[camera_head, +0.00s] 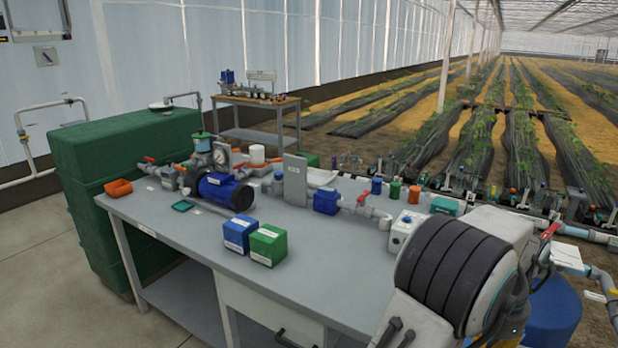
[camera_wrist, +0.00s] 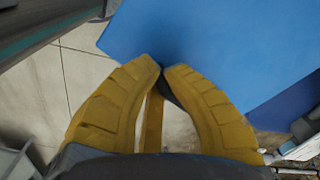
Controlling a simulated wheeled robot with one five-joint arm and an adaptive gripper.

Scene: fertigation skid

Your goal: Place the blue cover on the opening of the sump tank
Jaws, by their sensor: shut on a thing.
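My gripper (camera_wrist: 162,72) shows in the wrist view with its two yellow fingers closed together at the tips. The tips are shut on the near edge of the blue cover (camera_wrist: 215,38), a broad, flat, bright blue sheet that fills the upper right. A darker blue surface (camera_wrist: 292,105) shows beyond the cover's right edge; I cannot tell if it is the sump tank. In the head view, a blue rounded body (camera_head: 556,315) stands at the lower right, partly behind my arm. No tank opening is visible, and my gripper's fingers are hidden there.
A grey workbench (camera_head: 185,232) carries a pump (camera_head: 225,190), a blue box (camera_head: 240,234), a green box (camera_head: 268,245) and pipework. A pipe with a red-handled valve (camera_head: 548,232) is close to my arm at right. Pale floor tiles (camera_wrist: 85,65) show below the gripper.

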